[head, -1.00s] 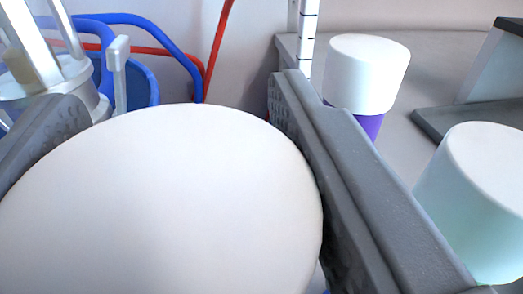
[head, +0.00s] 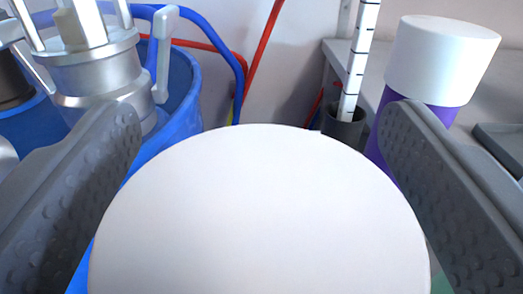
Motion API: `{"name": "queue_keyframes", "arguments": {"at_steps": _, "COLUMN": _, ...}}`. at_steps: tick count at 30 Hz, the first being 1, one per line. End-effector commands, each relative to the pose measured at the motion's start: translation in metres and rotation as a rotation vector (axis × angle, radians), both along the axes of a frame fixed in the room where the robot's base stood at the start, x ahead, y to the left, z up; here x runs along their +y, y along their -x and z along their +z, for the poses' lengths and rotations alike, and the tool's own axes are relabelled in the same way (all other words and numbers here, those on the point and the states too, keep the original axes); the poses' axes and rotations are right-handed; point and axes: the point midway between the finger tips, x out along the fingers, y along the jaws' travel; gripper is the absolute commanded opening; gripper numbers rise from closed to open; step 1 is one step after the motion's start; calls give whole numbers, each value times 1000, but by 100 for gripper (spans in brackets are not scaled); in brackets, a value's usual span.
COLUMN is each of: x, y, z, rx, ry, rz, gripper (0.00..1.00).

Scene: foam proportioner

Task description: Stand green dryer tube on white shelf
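A large white round cap (head: 260,220) fills the lower middle of the view, between the two fingers of my gripper (head: 260,115). The fingers are spread wide, one on each side of the cap; a narrow strip of blue shows between the left finger and the cap. The body under this cap is hidden, so I cannot tell its colour. A small pale green patch (head: 445,285) shows at the bottom right edge, too little to identify. No white shelf can be made out with certainty.
A purple tube with a white cap (head: 440,60) stands behind the right finger. A striped white rod (head: 360,60) rises from a dark holder (head: 343,128). A blue tub (head: 180,90) and a metal fitting (head: 95,75) are at left. Red and blue hoses run behind.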

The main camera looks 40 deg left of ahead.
Motion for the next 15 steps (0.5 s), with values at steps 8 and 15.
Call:
{"name": "queue_keyframes", "arguments": {"at_steps": 8, "x": 0, "y": 0, "z": 1, "rx": 0, "ry": 0, "rz": -1, "gripper": 77}}
{"name": "queue_keyframes", "arguments": {"at_steps": 15, "x": -15, "y": 16, "z": 1, "rx": 2, "ry": 2, "rz": -5, "gripper": 77}}
